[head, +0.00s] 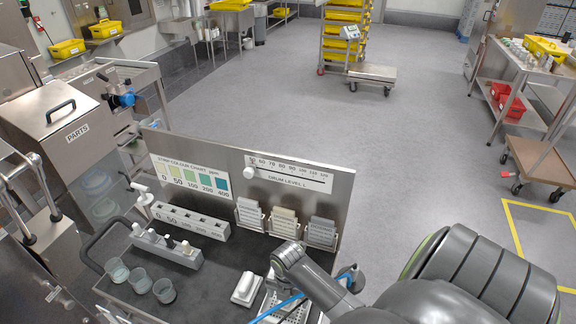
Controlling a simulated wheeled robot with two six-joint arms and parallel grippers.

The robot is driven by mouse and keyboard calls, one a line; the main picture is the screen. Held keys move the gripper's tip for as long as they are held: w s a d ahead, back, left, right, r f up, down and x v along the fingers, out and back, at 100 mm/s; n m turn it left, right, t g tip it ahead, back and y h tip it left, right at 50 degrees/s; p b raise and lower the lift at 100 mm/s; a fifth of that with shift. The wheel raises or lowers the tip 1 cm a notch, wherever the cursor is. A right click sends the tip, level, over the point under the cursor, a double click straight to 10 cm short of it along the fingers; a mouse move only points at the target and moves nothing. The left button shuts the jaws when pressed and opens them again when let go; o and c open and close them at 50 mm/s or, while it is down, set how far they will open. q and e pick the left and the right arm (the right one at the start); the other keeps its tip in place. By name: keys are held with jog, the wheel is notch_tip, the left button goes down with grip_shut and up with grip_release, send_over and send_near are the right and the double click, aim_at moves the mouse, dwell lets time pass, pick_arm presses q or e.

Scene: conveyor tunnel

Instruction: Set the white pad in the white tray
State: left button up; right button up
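A small white block (244,288), which looks like the white pad, lies on the dark worktop near the front, left of my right arm. Three small holders hang on the upright steel panel: a white one (250,214), a cream one (285,222) and a grey one (321,232). The white one, at the left, looks like the white tray; its inside is hard to make out. My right gripper (274,284) is low over the worktop, just right of the white block and apart from it. Its fingers are mostly hidden by my arm. My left gripper is out of view.
A perforated metal rack (292,309) lies under my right arm, with a blue cable beside it. A socketed white block (190,221), a grey bottle rack (167,249) and several clear cups (140,281) fill the worktop's left. The steel panel (215,160) bounds the back.

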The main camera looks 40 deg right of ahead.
notch_tip(320, 180, up, 11)
jog(key=b, duration=0.2)
jog(key=shift+f, duration=0.15)
dwell(0.6)
